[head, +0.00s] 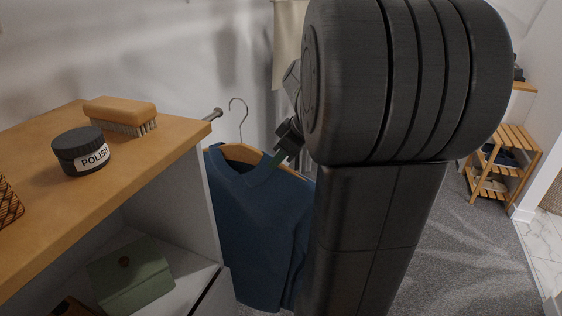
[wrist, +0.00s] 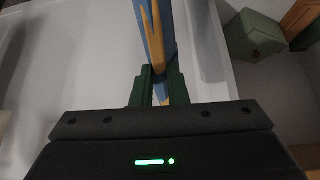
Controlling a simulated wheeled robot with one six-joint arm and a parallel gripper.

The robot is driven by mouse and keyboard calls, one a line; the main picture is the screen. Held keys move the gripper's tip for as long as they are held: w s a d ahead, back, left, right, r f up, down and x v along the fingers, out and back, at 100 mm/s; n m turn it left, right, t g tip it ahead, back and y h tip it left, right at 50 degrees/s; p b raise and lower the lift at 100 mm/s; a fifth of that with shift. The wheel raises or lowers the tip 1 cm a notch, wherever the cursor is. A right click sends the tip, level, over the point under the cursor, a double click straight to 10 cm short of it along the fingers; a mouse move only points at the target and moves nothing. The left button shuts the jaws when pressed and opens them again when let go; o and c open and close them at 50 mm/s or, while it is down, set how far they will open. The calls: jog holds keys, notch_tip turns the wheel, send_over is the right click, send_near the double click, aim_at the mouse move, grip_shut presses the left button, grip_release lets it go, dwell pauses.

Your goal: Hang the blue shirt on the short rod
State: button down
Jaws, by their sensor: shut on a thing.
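The blue shirt (head: 255,225) hangs upright on a wooden hanger (head: 242,153) with a thin metal hook (head: 240,112). My gripper (head: 283,153) is shut on the hanger's right shoulder, and the rest of my arm covers the shirt's right side. In the wrist view my gripper (wrist: 160,88) has the wooden hanger (wrist: 176,88) between its green fingers, with the blue shirt (wrist: 165,30) beyond. The short rod (head: 213,115) shows as a metal tip behind the shelf's edge. The hook is just right of this tip, apart from it in the picture; their depth is unclear.
A wooden-topped shelf unit (head: 140,165) stands at left with a brush (head: 120,113) and a polish tin (head: 80,150) on top. A green box (head: 130,275) is inside it. A slatted rack (head: 505,160) stands far right. Carpet (head: 450,250) between is clear.

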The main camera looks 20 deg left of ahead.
aim_at(249, 166)
jog(key=shift+w+a, duration=0.2)
jog(key=shift+a, duration=2.15)
jog(key=shift+w+a+f+b, duration=0.1)
jog(key=shift+a+f+b, duration=0.35)
jog(key=shift+a, duration=0.3)
jog(key=shift+w+a+f+b, duration=0.1)
jog(key=shift+a+f+b, duration=0.3)
jog(key=shift+a, duration=0.35)
jog(key=shift+a+f+b, duration=0.2)
jog(key=shift+f+b, duration=0.25)
jog(key=shift+f, duration=0.25)
jog(key=shift+a+f+b, duration=0.15)
jog(key=shift+f+b, duration=0.3)
jog(key=shift+f, duration=0.2)
jog(key=c, duration=1.3)
grip_release()
jog(key=shift+c, duration=0.2)
jog(key=shift+d, duration=0.1)
